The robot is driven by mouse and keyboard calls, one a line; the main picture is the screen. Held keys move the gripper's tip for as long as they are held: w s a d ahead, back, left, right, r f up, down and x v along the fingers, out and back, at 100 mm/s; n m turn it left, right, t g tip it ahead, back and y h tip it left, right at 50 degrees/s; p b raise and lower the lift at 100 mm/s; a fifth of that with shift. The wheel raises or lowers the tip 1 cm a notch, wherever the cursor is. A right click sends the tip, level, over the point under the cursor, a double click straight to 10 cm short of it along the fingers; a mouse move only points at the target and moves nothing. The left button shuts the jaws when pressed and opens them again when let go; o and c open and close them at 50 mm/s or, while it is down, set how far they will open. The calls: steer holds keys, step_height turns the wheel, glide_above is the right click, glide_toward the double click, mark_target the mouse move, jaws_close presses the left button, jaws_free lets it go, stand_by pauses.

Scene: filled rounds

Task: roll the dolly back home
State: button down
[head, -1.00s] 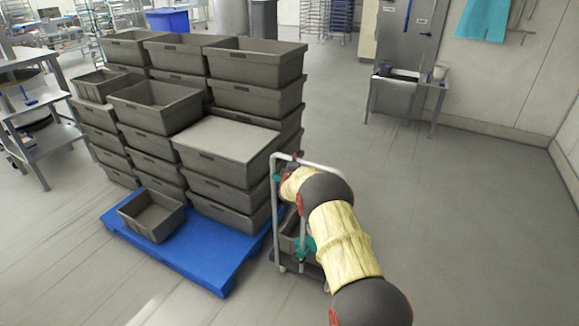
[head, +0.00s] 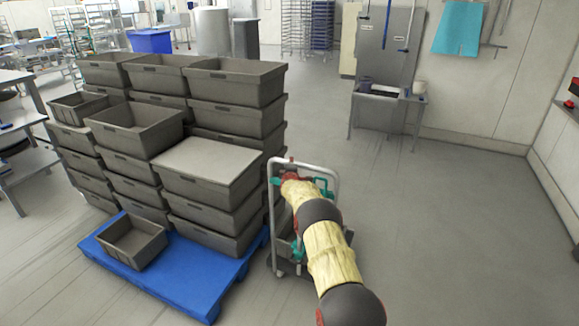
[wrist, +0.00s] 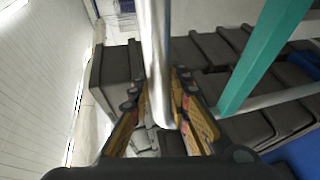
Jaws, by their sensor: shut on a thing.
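The dolly (head: 272,222) is a low cart with an upright grey tubular handle and teal fittings. It stands on the floor at the right side of the blue pallet, partly hidden behind my arm. In the wrist view, the metal handle tube (wrist: 155,60) runs between the fingers of my gripper (wrist: 160,112), which is shut on it. A teal bar (wrist: 262,60) of the dolly crosses the right of that view. In the head view my gripper's fingers are hidden at the handle. What the dolly's deck carries is mostly hidden by my arm.
A blue pallet (head: 190,287) with stacked grey crates (head: 208,166) stands close on the dolly's left. A steel sink stand (head: 380,105) is at the back wall. Open floor (head: 450,220) lies right of the dolly. A steel table (head: 15,130) is at the far left.

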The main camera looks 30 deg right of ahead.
steer(key=shift+d+r, duration=0.15)
steer(key=shift+r, duration=0.15)
steer(key=c, duration=2.1)
jaws_free()
steer(key=shift+c, duration=0.2)
steer(key=shift+o, duration=1.3)
steer(key=shift+w+d+f, duration=0.15)
steer(key=shift+f, duration=0.1)
steer(key=shift+o, duration=1.1)
steer(key=shift+a, duration=0.2)
steer(key=v, duration=1.2)
